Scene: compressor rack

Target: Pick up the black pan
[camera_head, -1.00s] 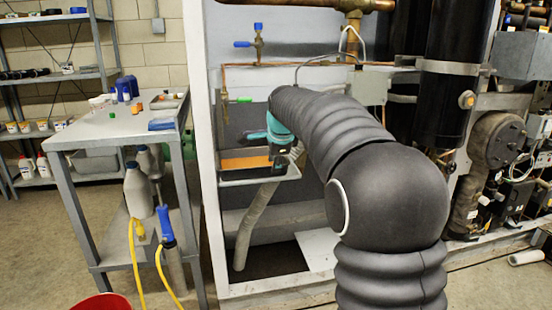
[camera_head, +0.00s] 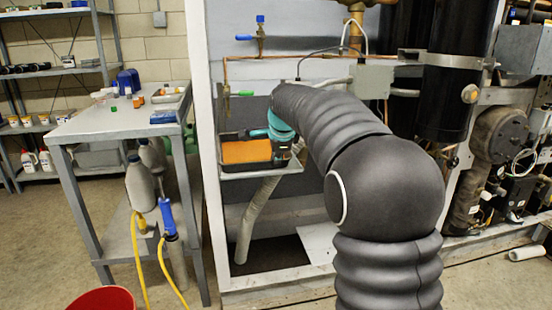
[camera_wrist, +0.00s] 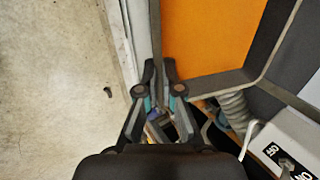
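The black pan (camera_head: 284,157) has dark walls and an orange surface inside. It is on or just above a light grey shelf in the left part of the rack; whether it touches the shelf, I cannot tell. In the wrist view the pan (camera_wrist: 212,40) fills the top middle, its orange inside bordered by dark edges. My gripper (camera_wrist: 159,68) is at the pan's left edge there, with its narrowly spaced fingertips on either side of the rim. It looks shut on that rim. In the head view my gripper (camera_head: 258,133) reaches over the pan, and my arm hides part of its right side.
A white rack post (camera_head: 207,150) stands just left of the pan. A ribbed hose (camera_head: 258,215) hangs below it. A grey pipe box (camera_head: 373,84) and black cylinder (camera_head: 455,75) are to the right.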

